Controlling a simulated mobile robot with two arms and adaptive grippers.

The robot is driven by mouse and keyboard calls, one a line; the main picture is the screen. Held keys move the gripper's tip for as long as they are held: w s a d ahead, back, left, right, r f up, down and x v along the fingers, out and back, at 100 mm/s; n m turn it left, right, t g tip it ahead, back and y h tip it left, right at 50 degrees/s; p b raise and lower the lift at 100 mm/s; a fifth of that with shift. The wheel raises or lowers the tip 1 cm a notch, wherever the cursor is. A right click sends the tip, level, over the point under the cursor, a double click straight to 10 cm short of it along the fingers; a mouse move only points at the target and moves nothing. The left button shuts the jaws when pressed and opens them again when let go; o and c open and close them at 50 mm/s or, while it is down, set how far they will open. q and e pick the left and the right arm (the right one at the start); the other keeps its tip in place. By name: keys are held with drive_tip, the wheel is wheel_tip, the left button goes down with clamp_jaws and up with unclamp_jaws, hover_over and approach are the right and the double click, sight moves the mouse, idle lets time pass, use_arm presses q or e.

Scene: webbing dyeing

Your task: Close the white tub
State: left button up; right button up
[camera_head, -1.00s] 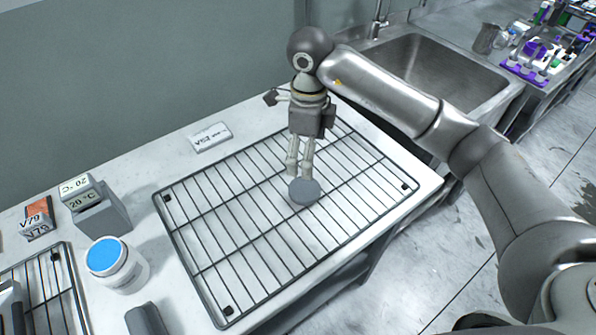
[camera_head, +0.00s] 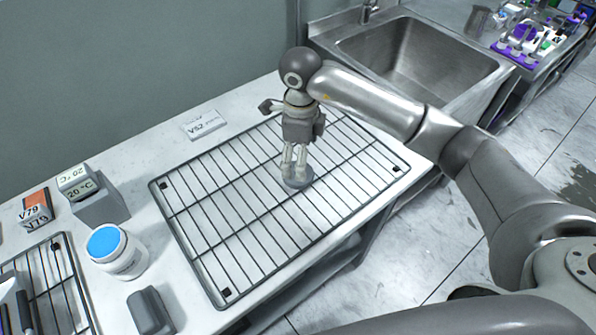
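The white tub (camera_head: 119,258) stands upright on the counter at the left. Its round top shows bright blue and no lid sits on it. My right gripper (camera_head: 295,170) points down over the large wire rack. Its fingers are close together on a round grey disc (camera_head: 298,181) that looks like a lid. The disc hangs at the fingertips, apart from the tub and well to its right. The gap between disc and rack is hard to tell. My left gripper is not in view.
The large wire rack (camera_head: 219,260) is empty below the gripper. A grey display block (camera_head: 100,205), a V79 box (camera_head: 35,208) and a small grey object (camera_head: 151,311) stand around the tub. A white label block (camera_head: 204,125) lies behind the rack. The sink (camera_head: 416,58) is at the back.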

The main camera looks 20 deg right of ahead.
drive_tip(key=shift+a+f, duration=0.1)
drive_tip(key=shift+f, duration=0.1)
wheel_tip(320, 180, down, 5)
drive_tip(key=shift+a+r+p, duration=0.1)
drive_tip(key=shift+a+p, duration=0.05)
drive_tip(key=shift+p, duration=0.95)
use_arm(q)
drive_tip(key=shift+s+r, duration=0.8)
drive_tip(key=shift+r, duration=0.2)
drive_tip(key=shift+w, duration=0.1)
use_arm(e)
drive_tip(key=shift+c, duration=0.2)
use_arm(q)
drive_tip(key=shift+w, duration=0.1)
use_arm(e)
drive_tip(key=c, duration=0.8)
